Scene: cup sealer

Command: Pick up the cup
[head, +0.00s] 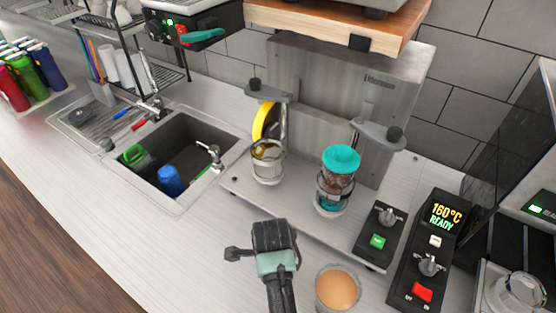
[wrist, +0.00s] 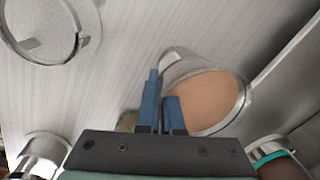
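The cup (head: 338,288) is a clear cup holding a tan drink. It stands upright on the counter near the bottom of the head view. In the wrist view the cup (wrist: 204,98) lies beyond and to the right of the fingers, partly covered by them and the gripper body. My gripper (head: 273,240) is left of the cup in the head view, where its fingers cannot be made out. In the wrist view my gripper (wrist: 163,88) has its blue fingers close together, with nothing seen between them.
The steel cup sealer (head: 345,100) stands behind, with a teal-topped cup (head: 340,172) and a metal holder (head: 268,162) before it. A control box (head: 428,250) reading 160°C READY is right of the cup. A sink (head: 178,165) lies left. The counter left of my gripper is clear.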

